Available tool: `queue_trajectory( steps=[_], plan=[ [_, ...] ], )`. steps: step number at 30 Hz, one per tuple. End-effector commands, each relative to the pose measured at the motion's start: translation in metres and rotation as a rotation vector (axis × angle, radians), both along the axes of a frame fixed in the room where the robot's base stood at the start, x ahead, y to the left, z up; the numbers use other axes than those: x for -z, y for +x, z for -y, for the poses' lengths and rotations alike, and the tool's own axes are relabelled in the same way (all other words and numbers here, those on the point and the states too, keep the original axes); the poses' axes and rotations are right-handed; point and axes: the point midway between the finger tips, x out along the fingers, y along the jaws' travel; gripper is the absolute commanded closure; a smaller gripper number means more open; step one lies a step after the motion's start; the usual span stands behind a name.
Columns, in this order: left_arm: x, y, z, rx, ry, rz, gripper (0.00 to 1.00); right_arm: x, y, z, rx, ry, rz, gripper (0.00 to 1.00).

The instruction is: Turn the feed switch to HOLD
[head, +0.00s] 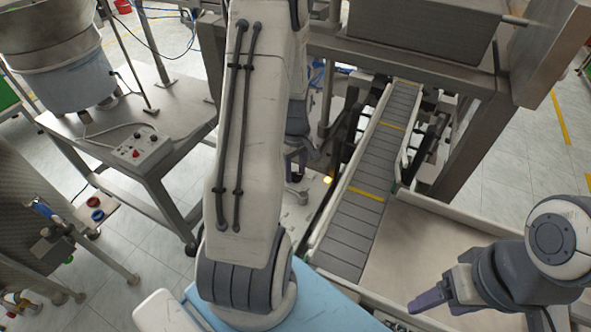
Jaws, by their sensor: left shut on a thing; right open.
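A small grey control box (141,148) stands on the metal table at the left. It has a red button and small dark controls on top; their labels are too small to read, and I cannot tell which is the feed switch. My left gripper (297,122) is partly hidden behind my own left forearm, right of the control box and well apart from it. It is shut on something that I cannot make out. My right gripper (432,301) is open at the lower right, over the pale tray, with nothing visible in it.
The metal table (180,112) also carries a round bowl feeder (66,75). A grey slatted conveyor (352,222) with yellow slats runs up the middle right. A pale tray (425,232) lies beside it. A grey machine housing (425,25) overhangs the conveyor. Pale floor shows between the table and a cabinet at the left.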

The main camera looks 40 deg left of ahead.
Motion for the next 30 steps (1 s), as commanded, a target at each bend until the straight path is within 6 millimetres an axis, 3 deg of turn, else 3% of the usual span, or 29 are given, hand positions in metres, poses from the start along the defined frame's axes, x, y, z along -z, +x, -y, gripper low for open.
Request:
queue_trajectory(
  steps=[13,30],
  plan=[
    [-0.0008,0.0001,-0.0005,-0.279,0.002,0.002,1.00,-0.0018,0.0000,0.0000,0.000,0.000,0.000,0.31],
    [-0.0008,0.0002,-0.0006,-0.345,0.002,0.003,1.00,-0.0020,0.0000,0.0000,0.000,0.000,0.000,0.31]
  ],
)
